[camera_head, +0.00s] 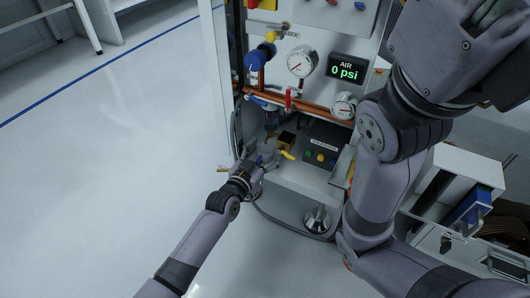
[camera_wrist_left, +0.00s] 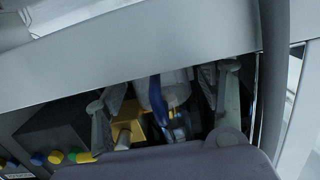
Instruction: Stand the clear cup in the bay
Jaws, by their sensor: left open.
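The clear cup (camera_head: 267,149) appears as a pale, see-through cylinder low in the cabinet's open bay, below the copper pipe. My left gripper (camera_head: 254,167) reaches it from the lower left. In the left wrist view, the cup (camera_wrist_left: 168,84) lies between the two spread fingers of my left gripper (camera_wrist_left: 163,108), and a blue strip crosses in front of it. The gripper is open, and I cannot tell whether a finger touches the cup. A pale panel hides the cup's upper part there. My right arm stands at the right, with no clear view of its gripper.
A brass-coloured block (camera_wrist_left: 130,122) sits close beside the cup. A black button box (camera_head: 322,150) stands to its right. Copper pipe (camera_head: 310,106), gauges (camera_head: 301,64) and an AIR display reading 0 psi (camera_head: 346,70) are above. Open floor (camera_head: 110,170) lies to the left.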

